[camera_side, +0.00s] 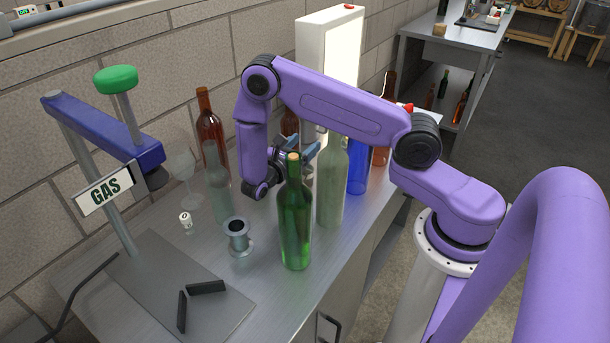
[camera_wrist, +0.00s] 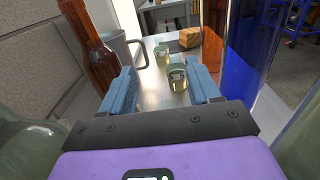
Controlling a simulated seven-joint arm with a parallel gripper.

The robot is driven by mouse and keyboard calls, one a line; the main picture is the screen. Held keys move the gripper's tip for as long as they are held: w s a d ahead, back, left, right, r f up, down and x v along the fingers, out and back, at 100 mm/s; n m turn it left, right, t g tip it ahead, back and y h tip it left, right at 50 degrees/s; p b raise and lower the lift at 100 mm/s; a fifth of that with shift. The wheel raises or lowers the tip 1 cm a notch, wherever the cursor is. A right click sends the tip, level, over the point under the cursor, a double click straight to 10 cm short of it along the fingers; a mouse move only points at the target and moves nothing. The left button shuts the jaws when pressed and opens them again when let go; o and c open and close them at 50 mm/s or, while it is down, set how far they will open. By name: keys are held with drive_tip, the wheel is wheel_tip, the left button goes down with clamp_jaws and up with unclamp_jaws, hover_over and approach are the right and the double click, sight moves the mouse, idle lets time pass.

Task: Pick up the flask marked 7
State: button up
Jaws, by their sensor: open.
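In the wrist view two small flasks with pale labels stand on the metal bench beyond my fingers, a nearer flask (camera_wrist: 177,79) and a farther flask (camera_wrist: 162,57). Their marks are too small to read for sure, so I cannot tell whether either is the 7. Another small flask (camera_side: 186,222) at the left in the side view has a label that looks like 0. My gripper (camera_wrist: 161,72) is open and empty, its blue fingers either side of the line to the nearer flask. In the side view my gripper (camera_side: 311,146) is low behind the tall bottles, partly hidden.
A brown bottle (camera_wrist: 98,55) and grey mug (camera_wrist: 121,46) stand left of my fingers, a blue bottle (camera_wrist: 245,48) right. A green bottle (camera_side: 295,220), pale bottle (camera_side: 331,190) and metal spool (camera_side: 238,238) stand nearer the side camera. A wooden block (camera_wrist: 190,38) lies farther back.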

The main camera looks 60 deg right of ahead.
wheel_tip(320, 180, down, 2)
wheel_tip(320, 180, down, 4)
drive_tip(key=shift+r, duration=0.2)
drive_tip(key=shift+d, duration=1.5)
clamp_jaws()
